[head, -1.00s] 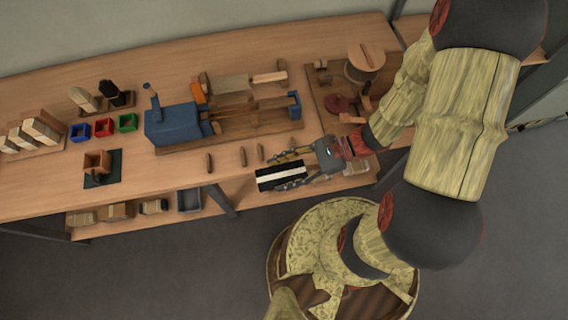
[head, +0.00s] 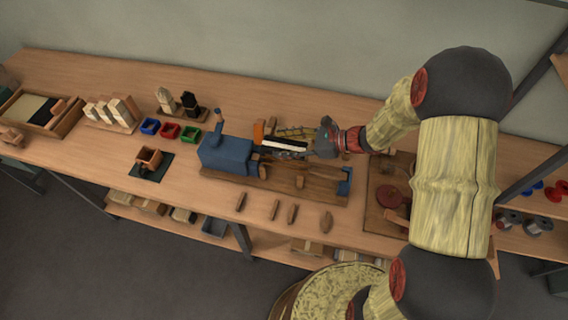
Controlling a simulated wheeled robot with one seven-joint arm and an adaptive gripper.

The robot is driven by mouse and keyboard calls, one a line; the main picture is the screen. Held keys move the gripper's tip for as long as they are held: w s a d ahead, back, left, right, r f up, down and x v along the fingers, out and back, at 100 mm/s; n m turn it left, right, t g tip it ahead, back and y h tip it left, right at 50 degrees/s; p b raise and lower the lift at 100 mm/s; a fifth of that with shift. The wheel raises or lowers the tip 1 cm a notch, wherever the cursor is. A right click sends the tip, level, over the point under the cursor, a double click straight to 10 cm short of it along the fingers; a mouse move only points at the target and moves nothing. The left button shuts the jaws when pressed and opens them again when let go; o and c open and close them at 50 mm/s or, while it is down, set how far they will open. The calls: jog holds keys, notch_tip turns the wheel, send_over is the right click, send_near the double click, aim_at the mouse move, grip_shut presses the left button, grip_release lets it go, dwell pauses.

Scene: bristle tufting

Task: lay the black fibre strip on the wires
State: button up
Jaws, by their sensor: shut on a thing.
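My gripper (head: 283,144) is shut on the black fibre strip (head: 292,146), which is black with a pale band along its length. It holds the strip lengthwise over the wooden base (head: 325,194) of the blue twisting machine (head: 225,154), just right of the blue housing. The wires are too small to make out, and the strip and fingers cover part of that area. I cannot tell whether the strip touches anything below it. A blue end post (head: 345,183) stands at the base's right end.
Several small wooden pieces (head: 274,210) lie along the table's front. Blue, red and green bins (head: 169,131) stand left of the machine, near upright brush-like pieces (head: 190,103). A board with a dark red round part (head: 389,196) lies to the right.

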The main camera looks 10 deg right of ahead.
jog(key=b, duration=0.3)
send_over(285, 164)
jog(key=shift+w+f, duration=0.1)
jog(key=shift+f, duration=2)
jog(key=shift+f, duration=0.15)
jog(key=shift+f+b, duration=0.8)
jog(key=shift+f, duration=0.25)
jog(key=shift+f+b, duration=0.4)
jog(key=shift+f, duration=0.55)
dwell(0.3)
jog(key=o, duration=1.2)
jog(key=shift+o, duration=0.2)
jog(key=v, duration=1.2)
jog(key=shift+a, duration=0.1)
